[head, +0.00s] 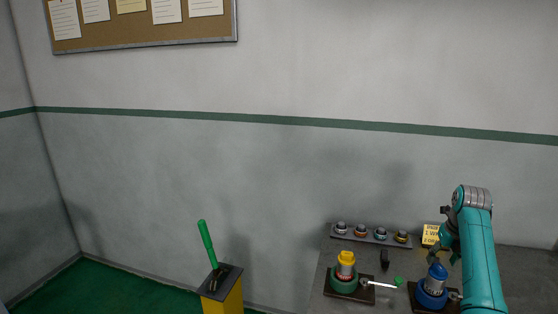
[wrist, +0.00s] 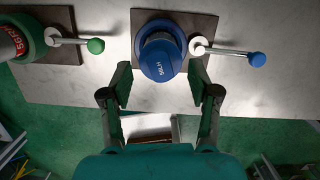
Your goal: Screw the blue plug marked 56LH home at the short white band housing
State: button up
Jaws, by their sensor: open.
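The blue plug (wrist: 160,62) has small pale marking on its top, too small to read surely. In the head view the blue plug (head: 437,271) sits on top of a housing (head: 434,285) with pale and dark bands, held upright in the blue vise (head: 430,297). I cannot tell how far the plug is threaded in. The blue vise also shows in the wrist view (wrist: 160,27). My gripper (wrist: 160,83) is open, its two fingers at either side just short of the plug, with no clear contact. In the head view my arm partly covers the vise's right side.
A green vise (head: 344,281) stands left, holding a housing with a yellow plug (head: 346,258). Its lever has a green ball (head: 398,281); the blue vise's lever has a blue ball (wrist: 257,59). A rack of fittings (head: 370,238) and yellow note (head: 431,235) are behind.

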jog(key=n, duration=0.3)
jog(key=shift+y, duration=0.3)
jog(key=n, duration=0.3)
jog(key=shift+n+y, duration=0.4)
jog(key=shift+f, duration=0.1)
jog(key=shift+x, duration=1.05)
jog(key=shift+s+d, duration=0.1)
jog(key=shift+s, duration=0.1)
